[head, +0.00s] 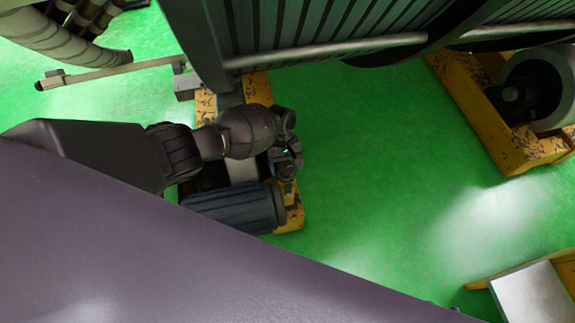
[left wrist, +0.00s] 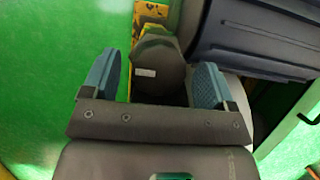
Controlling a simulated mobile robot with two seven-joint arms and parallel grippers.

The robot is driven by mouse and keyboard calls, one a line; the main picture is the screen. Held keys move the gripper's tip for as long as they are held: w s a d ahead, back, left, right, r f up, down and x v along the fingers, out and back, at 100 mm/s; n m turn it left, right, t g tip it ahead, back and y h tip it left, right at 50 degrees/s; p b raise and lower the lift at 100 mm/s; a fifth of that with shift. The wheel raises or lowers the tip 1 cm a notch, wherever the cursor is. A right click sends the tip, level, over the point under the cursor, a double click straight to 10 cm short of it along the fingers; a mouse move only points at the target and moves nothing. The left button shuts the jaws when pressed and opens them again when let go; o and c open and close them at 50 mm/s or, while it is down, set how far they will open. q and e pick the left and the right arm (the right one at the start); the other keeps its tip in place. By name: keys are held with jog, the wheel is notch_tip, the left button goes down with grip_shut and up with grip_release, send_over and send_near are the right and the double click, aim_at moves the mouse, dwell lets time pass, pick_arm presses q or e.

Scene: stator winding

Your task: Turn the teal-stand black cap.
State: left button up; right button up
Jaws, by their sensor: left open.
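My left gripper (head: 287,158) reaches in from the left in the head view, over a yellow-framed machine part. In the left wrist view its two blue pads (left wrist: 156,72) stand wide apart. Between and beyond them is a dark, faceted block (left wrist: 157,52) with a small white label, perhaps the black cap; I cannot tell for sure. The pads appear apart from it, with a gap on each side. No teal stand can be made out. In the head view the arm and gripper cover the spot. My right gripper is not in view.
A dark blue ribbed cylinder (head: 240,207) lies close beside the gripper; it also shows in the left wrist view (left wrist: 255,40). A grey ribbed machine (head: 330,25) overhangs at the top. A yellow frame with a wheel (head: 500,100) stands right. Green floor (head: 390,180) between is clear.

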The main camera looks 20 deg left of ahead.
pick_arm(q)
jog(key=shift+s+d+f, duration=0.1)
jog(key=shift+s+f, duration=0.05)
jog(key=shift+f, duration=0.25)
jog(key=c, duration=0.9)
jog(key=shift+c, duration=0.2)
jog(key=shift+m, duration=0.3)
